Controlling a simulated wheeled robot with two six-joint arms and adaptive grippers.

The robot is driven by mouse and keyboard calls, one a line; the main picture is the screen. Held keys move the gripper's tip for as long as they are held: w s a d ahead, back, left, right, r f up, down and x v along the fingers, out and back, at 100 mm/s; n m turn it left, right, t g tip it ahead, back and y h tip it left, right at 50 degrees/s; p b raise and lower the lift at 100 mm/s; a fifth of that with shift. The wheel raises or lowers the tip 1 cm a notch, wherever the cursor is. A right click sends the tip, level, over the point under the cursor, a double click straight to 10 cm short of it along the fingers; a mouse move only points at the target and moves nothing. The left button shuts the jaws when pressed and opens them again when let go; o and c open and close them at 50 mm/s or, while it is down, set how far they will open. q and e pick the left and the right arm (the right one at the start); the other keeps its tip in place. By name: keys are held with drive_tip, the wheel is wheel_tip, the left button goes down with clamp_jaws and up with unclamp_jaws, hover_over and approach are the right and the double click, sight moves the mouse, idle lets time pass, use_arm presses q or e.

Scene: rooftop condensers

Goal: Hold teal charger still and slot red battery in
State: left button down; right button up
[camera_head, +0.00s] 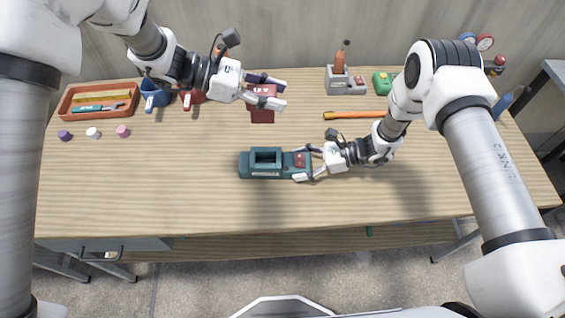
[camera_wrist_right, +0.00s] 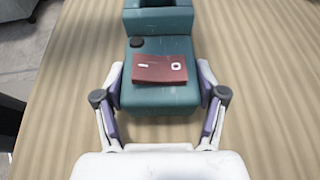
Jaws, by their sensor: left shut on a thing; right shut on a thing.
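The teal charger (camera_head: 275,172) lies on the table near the middle, with a dark open slot at its left part and a red label plate at its right end. My right gripper (camera_head: 307,163) is shut on the charger's right end. The right wrist view shows its fingers on both sides of the charger (camera_wrist_right: 160,98). The red battery (camera_head: 262,112) is in my left gripper (camera_head: 283,94), behind and above the charger and apart from it. The left fingers are shut on the battery's upper part and partly hide it.
An orange tray (camera_head: 64,108) with tools is at the back left, near a blue cup (camera_head: 155,97) and a red item (camera_head: 192,98). Several small pucks (camera_head: 92,132) lie in front. An orange tool (camera_head: 355,114), a grey stand (camera_head: 347,85) and a green box (camera_head: 382,83) are at the back right. The front table is clear.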

sight(282, 159)
wheel_tip(282, 159, up, 9)
drive_tip(key=shift+f, duration=0.15)
wheel_tip(282, 159, down, 4)
drive_tip(key=shift+d+r, duration=0.1)
drive_tip(key=shift+r, duration=0.1)
use_arm(q)
drive_tip(key=shift+w, duration=0.1)
use_arm(e)
drive_tip(key=shift+w+f, duration=0.1)
drive_tip(key=shift+f, duration=0.3)
drive_tip(key=shift+s+f, duration=0.2)
drive_tip(key=shift+f, duration=0.75)
drive_tip(key=shift+w+f, duration=0.1)
drive_tip(key=shift+f, duration=0.7)
drive_tip(key=shift+f, duration=0.2)
drive_tip(key=shift+f, duration=0.2)
